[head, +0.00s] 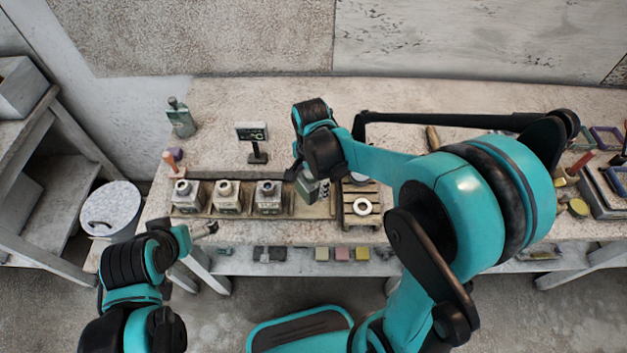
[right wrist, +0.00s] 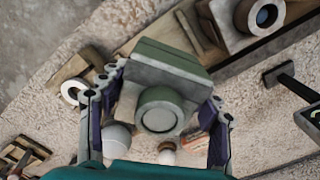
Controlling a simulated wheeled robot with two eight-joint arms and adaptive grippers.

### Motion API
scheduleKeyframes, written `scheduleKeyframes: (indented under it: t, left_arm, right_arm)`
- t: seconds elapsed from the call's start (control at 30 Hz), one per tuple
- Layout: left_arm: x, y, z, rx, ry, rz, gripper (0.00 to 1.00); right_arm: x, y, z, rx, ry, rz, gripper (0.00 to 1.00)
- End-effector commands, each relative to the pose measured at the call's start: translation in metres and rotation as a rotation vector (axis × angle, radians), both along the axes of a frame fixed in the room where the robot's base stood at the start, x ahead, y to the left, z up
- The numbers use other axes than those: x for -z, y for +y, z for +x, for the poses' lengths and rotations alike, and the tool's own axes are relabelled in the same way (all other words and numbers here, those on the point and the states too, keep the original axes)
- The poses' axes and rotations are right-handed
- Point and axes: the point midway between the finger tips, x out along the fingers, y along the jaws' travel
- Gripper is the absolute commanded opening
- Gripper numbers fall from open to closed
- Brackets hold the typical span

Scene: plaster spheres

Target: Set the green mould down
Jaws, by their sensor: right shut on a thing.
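The green mould (head: 306,189) is a blocky piece with a round opening, seen close up in the right wrist view (right wrist: 165,60). My right gripper (right wrist: 165,90) is shut on it, with one finger on each side. In the head view the mould is at the right end of the long wooden tray (head: 325,211), partly hidden by my right gripper. I cannot tell whether its base touches the tray. My left gripper (head: 205,229) is near the table's front left edge, away from the moulds; its fingers are too small to read.
Several similar grey moulds (head: 228,196) stand in the tray to the left. A slatted wooden rack with a white ring (head: 362,206) is close on the right. A small display stand (head: 254,140) is behind the tray, and a green bottle (head: 180,118) is at the back left.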

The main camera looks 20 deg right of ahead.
Motion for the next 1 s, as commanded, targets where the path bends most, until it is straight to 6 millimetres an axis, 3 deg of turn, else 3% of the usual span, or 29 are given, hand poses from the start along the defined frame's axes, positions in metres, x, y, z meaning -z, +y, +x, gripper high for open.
scheduleKeyframes:
  t: [0.47,1.0]
  left_arm:
    - [0.005,0.000,0.000,0.000,0.000,0.000,1.00]
    - [0.045,0.000,0.000,0.000,0.000,0.000,1.00]
  right_arm:
    - [0.006,0.000,0.000,0.014,0.000,0.000,0.10]
    - [0.054,0.000,0.000,0.013,0.000,0.000,0.10]
